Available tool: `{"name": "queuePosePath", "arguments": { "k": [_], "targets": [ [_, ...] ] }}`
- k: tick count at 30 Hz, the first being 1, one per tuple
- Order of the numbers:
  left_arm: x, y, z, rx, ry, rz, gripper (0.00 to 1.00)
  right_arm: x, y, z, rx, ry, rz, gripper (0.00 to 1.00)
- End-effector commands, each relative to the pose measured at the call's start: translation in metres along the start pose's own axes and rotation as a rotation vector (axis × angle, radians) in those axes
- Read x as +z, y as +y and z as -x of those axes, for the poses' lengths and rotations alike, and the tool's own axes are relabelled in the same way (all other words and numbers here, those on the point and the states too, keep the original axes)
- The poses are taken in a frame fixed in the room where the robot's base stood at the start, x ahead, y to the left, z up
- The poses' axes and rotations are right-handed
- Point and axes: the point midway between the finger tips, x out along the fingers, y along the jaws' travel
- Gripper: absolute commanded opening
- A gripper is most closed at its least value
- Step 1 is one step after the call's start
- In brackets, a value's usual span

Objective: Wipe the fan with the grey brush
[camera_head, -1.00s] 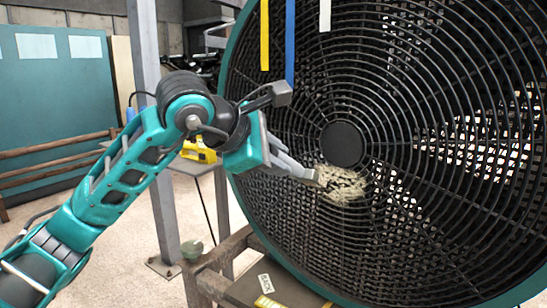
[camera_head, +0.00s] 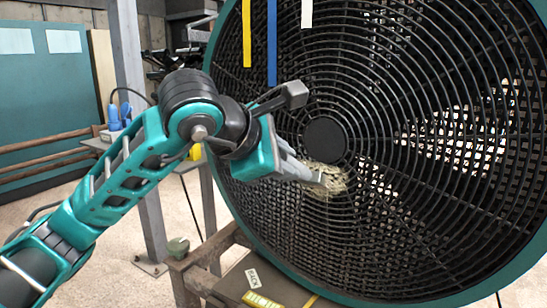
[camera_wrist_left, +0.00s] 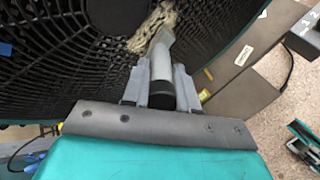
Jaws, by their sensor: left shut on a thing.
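The large fan (camera_head: 390,225) has a round black grille, a teal rim and a black hub; it fills the right of the head view. Its grille also shows in the left wrist view (camera_wrist_left: 45,75). My left gripper (camera_head: 312,180) is just below and left of the hub. It is shut on the grey brush, whose grey handle (camera_wrist_left: 162,65) runs between the fingers in the left wrist view. The brush's end is at a pale, straw-coloured patch (camera_head: 333,178) on the grille; whether it touches is hard to tell. My right gripper is not in view.
Yellow (camera_head: 246,35), blue (camera_head: 271,45) and white (camera_head: 307,13) strips hang at the fan's upper left. A wooden stand (camera_head: 205,265) with a BACK label (camera_head: 252,278) is below the fan. A grey post (camera_head: 128,60) stands behind my left arm.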

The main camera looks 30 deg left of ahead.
Motion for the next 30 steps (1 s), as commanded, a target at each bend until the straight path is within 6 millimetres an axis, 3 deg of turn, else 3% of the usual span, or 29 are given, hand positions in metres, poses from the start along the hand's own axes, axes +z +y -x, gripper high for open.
{"name": "queuePosePath", "arguments": {
  "k": [19,30],
  "targets": [
    [0.033,-0.021,-0.002,0.001,-0.002,-0.001,0.00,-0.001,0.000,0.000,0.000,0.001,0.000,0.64],
    [0.026,-0.018,-0.003,0.003,0.002,0.002,0.00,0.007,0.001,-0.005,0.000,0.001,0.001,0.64]
  ]
}}
